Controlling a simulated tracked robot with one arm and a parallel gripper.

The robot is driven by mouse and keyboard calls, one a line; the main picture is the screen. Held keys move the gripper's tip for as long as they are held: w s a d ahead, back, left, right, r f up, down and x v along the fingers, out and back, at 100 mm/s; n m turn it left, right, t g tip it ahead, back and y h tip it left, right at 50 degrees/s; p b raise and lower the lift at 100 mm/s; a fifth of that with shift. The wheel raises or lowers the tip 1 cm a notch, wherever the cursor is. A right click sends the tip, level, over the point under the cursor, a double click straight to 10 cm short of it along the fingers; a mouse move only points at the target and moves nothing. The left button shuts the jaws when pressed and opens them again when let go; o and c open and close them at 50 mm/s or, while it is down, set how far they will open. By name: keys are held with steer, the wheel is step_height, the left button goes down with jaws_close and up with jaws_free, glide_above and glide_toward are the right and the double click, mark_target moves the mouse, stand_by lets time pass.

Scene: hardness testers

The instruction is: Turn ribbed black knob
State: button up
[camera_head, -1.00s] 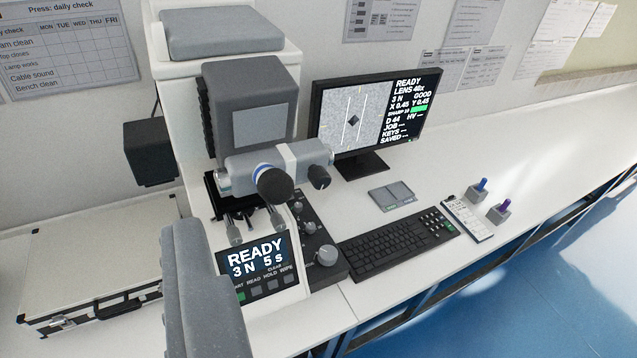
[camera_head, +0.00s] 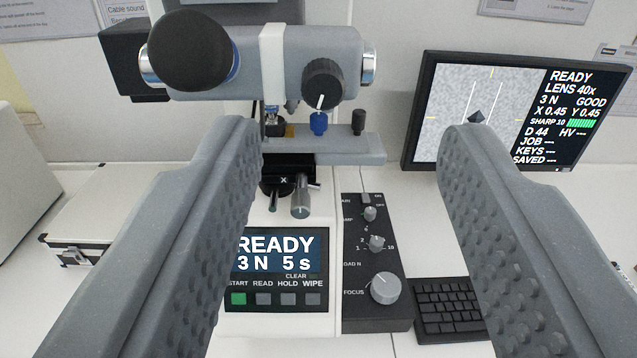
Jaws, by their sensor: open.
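The ribbed black knob (camera_head: 322,84) is on the front of the grey eyepiece tube of the hardness tester, toward its right end. It has a white pointer line on its lower part. A larger smooth black eyepiece (camera_head: 189,50) is to its left on the same tube. My gripper (camera_head: 353,133) is open and empty, its two grey studded fingers wide apart. In the picture the knob lies between and above the fingertips, left of their middle. Nothing touches it, and it is fully in view.
Below are a stage with a blue knob (camera_head: 319,123), a black control panel (camera_head: 376,262) with grey knobs, and a READY display (camera_head: 279,251) with buttons. A monitor (camera_head: 517,115) and keyboard (camera_head: 448,308) are at right. A case (camera_head: 88,222) lies at left.

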mark_target(323, 97)
steer(key=shift+y, duration=0.8)
steer(key=w+f, duration=0.1)
steer(key=w, duration=0.3)
steer(key=w+f+p, duration=0.1)
steer(key=w, duration=0.3)
steer(key=w+f, duration=0.1)
steer(key=w, duration=0.3)
steer(key=shift+w+a, duration=0.2)
steer(key=shift+a, duration=0.1)
steer(key=c, duration=1)
